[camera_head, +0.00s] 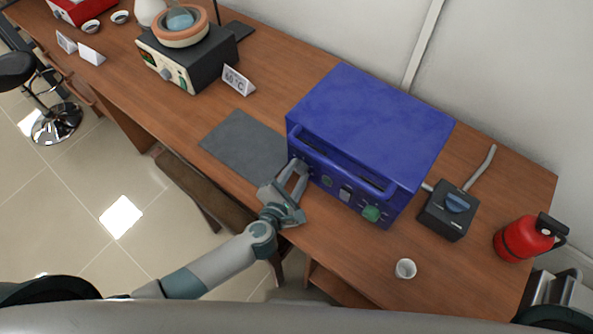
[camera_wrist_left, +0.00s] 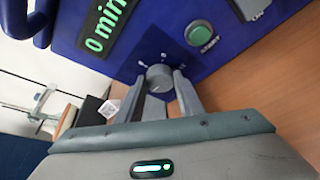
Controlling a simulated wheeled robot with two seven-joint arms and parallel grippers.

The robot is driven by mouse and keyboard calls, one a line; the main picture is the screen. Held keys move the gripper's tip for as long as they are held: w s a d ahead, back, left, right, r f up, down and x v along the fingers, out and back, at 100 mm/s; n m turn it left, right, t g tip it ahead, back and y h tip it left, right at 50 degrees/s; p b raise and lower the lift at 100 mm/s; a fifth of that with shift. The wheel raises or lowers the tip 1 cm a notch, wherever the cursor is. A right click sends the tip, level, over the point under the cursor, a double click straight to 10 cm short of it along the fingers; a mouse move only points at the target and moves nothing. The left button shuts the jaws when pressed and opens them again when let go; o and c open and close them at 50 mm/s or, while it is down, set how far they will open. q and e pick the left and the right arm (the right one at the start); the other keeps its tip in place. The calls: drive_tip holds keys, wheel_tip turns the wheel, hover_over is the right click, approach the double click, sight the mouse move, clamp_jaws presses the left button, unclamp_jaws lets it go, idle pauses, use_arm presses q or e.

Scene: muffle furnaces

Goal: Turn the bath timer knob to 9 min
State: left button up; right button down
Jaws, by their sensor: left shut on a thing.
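The blue bath (camera_head: 370,120) stands on the bench, its front panel facing me. The timer knob (camera_wrist_left: 160,77) is a small grey round knob on that panel, with marks around it. My left gripper (camera_head: 298,170) is at the left end of the panel. In the left wrist view its two fingers (camera_wrist_left: 160,88) are closed on the sides of the knob. The display (camera_wrist_left: 104,22) above the knob reads "0 min" in green. In the head view the knob is hidden by the gripper. Part of my right arm (camera_head: 555,292) shows at the lower right edge; its finger state is unclear.
A green push button (camera_wrist_left: 198,33) sits beside the knob. A dark mat (camera_head: 243,146) lies left of the bath. A black control box (camera_head: 447,212), a red bottle (camera_head: 523,238) and a white cup (camera_head: 405,268) stand to the right. A heater (camera_head: 185,62) stands farther left.

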use_arm(q)
drive_tip(key=shift+f+m, duration=0.1)
drive_tip(key=shift+m, duration=0.2)
drive_tip(key=o, duration=1.1)
